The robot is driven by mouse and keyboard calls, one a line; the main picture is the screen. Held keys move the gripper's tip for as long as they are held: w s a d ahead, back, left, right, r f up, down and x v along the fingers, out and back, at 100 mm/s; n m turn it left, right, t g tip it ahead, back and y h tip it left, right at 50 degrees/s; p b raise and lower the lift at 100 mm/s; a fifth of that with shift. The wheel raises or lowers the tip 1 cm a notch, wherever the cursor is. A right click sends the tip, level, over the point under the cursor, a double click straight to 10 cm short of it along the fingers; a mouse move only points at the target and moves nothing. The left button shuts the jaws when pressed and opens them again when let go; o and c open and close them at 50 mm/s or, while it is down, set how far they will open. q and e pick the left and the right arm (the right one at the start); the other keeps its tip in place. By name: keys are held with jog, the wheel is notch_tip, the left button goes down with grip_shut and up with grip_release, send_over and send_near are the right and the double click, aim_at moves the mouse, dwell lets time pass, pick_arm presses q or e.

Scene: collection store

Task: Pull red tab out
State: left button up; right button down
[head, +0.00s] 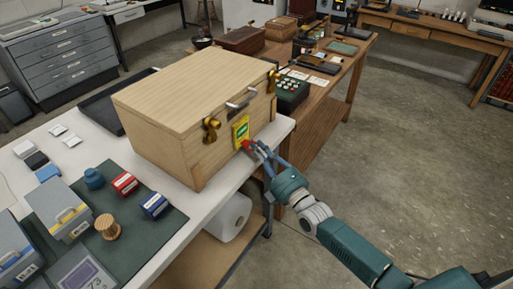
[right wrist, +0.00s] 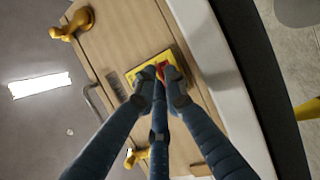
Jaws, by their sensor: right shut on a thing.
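The red tab (head: 247,145) sits at the lower edge of a yellow plate (head: 240,130) with a green label, on the front of a closed wooden chest (head: 190,110). My right gripper (head: 257,149) is at the tab, with its fingers closed around it. In the right wrist view, the fingertips (right wrist: 162,84) meet on the red tab (right wrist: 171,73), which they partly hide, against the yellow plate (right wrist: 148,70). I cannot tell how far the tab stands out of the plate. My left gripper is not in view.
The chest stands on a white table (head: 280,131), with brass latches (head: 211,130) and a metal handle (head: 241,99) near the plate. A green mat (head: 130,220) with small boxes lies at left. Floor at right is clear.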

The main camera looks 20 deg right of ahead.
jog(key=c, duration=2.2)
grip_release()
jog(key=shift+s+f, duration=0.1)
jog(key=shift+f, duration=0.05)
jog(key=shift+o, duration=0.6)
jog(key=shift+s+d, duration=0.15)
jog(key=shift+d, duration=0.05)
jog(key=v, duration=1.2)
jog(key=shift+d, duration=0.1)
